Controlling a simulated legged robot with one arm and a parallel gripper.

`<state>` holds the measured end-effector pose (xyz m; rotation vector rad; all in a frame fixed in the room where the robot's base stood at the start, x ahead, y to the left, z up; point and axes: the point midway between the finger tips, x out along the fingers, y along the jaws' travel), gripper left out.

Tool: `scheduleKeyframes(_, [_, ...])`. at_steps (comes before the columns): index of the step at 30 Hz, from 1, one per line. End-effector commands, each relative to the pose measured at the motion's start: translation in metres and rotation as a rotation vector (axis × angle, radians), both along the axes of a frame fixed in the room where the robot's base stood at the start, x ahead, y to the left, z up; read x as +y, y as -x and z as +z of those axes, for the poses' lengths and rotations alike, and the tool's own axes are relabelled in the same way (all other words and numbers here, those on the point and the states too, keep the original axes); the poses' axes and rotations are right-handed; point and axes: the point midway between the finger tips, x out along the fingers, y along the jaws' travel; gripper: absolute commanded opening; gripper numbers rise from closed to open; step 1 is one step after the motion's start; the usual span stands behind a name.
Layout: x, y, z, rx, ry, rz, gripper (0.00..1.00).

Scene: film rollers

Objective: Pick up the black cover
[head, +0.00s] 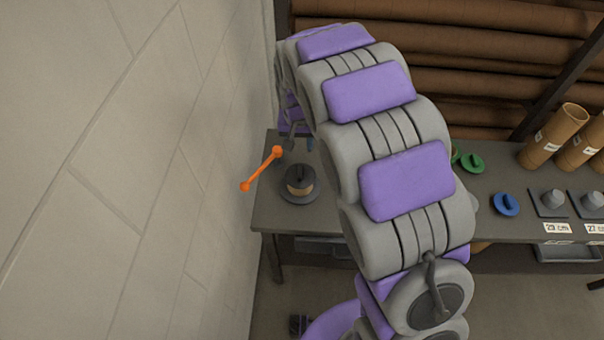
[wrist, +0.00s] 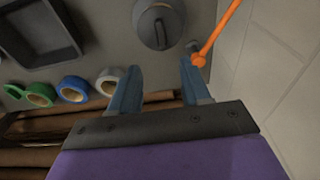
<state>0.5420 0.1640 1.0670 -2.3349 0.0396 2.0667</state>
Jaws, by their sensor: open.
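The black cover (head: 299,172) is a dark round disc with a raised grip on top. In the head view it sits on a brown roll with a wider dark base, near the left end of the grey table (head: 330,215). In the wrist view the cover (wrist: 158,24) lies at the top centre, its bar grip facing me. My gripper (wrist: 161,66) is open and empty. Its two blue-grey fingers point toward the cover, which appears beyond the fingertips and not between them. In the head view my arm hides most of the gripper.
An orange bar (head: 262,169) with rounded ends is close beside the cover, near the pale wall (head: 150,150); it also shows in the wrist view (wrist: 218,35). Green (head: 472,162) and blue (head: 506,204) round pieces lie farther right. Brown tubes (head: 553,135) stand at the far right.

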Motion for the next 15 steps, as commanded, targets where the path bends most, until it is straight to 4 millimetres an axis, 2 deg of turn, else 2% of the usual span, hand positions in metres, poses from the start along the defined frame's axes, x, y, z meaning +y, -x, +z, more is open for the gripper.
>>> scheduleKeyframes(12, [0.0, -0.009, -0.083, 0.005, 0.003, 0.001, 0.47])
scheduleKeyframes(15, [0.0, -0.012, -0.098, 0.003, 0.002, 0.001, 0.47])
